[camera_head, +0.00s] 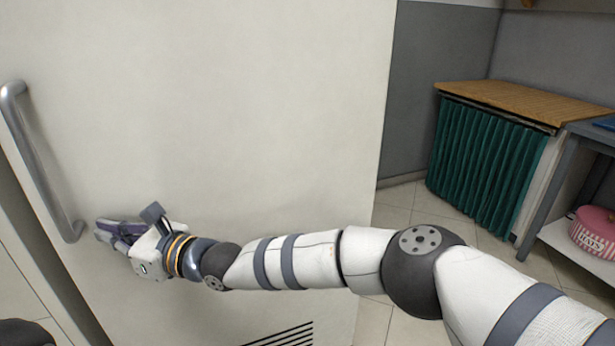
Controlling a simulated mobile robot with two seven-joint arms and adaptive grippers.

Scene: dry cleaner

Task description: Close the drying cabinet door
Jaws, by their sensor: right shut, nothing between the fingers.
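The drying cabinet door (250,110) is a large off-white panel that fills the left and middle of the head view. A curved metal bar handle (38,160) is fixed near its left edge. A slatted vent (285,336) shows low on the panel. My right gripper (103,231) is shut and empty, just right of the handle's lower end and in front of the door. I cannot tell whether it touches the door. How far the door stands from its frame is not clear. My left gripper is not in view.
Right of the door, a grey wall (435,70) and tiled floor (400,195) show. A wooden-topped counter (520,100) with a green curtain (480,160) stands there.

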